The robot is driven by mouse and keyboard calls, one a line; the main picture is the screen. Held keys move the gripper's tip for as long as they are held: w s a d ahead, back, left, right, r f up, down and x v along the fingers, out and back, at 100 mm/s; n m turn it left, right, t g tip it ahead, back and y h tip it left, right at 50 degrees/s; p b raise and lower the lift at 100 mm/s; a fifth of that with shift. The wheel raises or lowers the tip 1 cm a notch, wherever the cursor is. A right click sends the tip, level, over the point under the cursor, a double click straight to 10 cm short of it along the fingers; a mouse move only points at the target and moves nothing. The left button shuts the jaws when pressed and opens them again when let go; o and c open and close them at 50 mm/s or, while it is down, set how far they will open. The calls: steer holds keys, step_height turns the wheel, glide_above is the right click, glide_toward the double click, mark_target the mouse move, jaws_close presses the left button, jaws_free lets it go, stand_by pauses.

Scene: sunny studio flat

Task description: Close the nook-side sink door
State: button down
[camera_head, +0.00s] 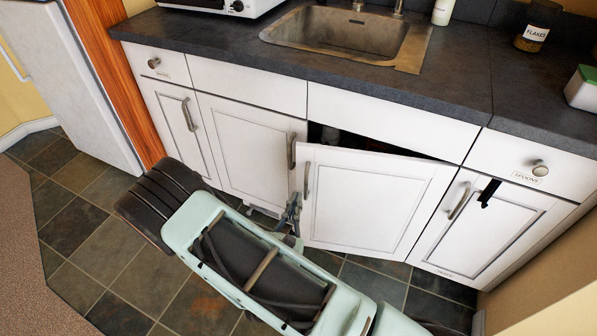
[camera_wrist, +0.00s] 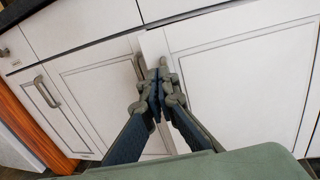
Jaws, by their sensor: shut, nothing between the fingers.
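The white sink door that stands ajar (camera_head: 375,205) is the right one of the pair under the sink. Its left edge is swung out, with a dark gap along its top. Its bar handle (camera_head: 307,180) is near that edge. My gripper (camera_head: 295,204) is shut and empty at the door's left edge, below the handle. In the wrist view my gripper (camera_wrist: 158,78) overlaps the left edge of the ajar door (camera_wrist: 240,75); whether they touch I cannot tell. The left sink door (camera_head: 245,150) looks closed.
The dark counter (camera_head: 240,60) with the sink (camera_head: 345,32) runs above. A narrow cupboard door (camera_head: 490,225) with a dark hanging item is at right, below a labelled drawer (camera_head: 535,168). Tiled floor (camera_head: 85,210) lies open at left.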

steer(key=b, duration=0.2)
glide_toward(304, 157)
steer(key=shift+n+y, duration=0.3)
steer(key=shift+y, duration=0.1)
steer(key=w, duration=0.4)
steer(key=w+d, duration=0.1)
steer(key=w, duration=0.1)
steer(key=shift+w+d, duration=0.1)
steer(key=shift+w, duration=0.3)
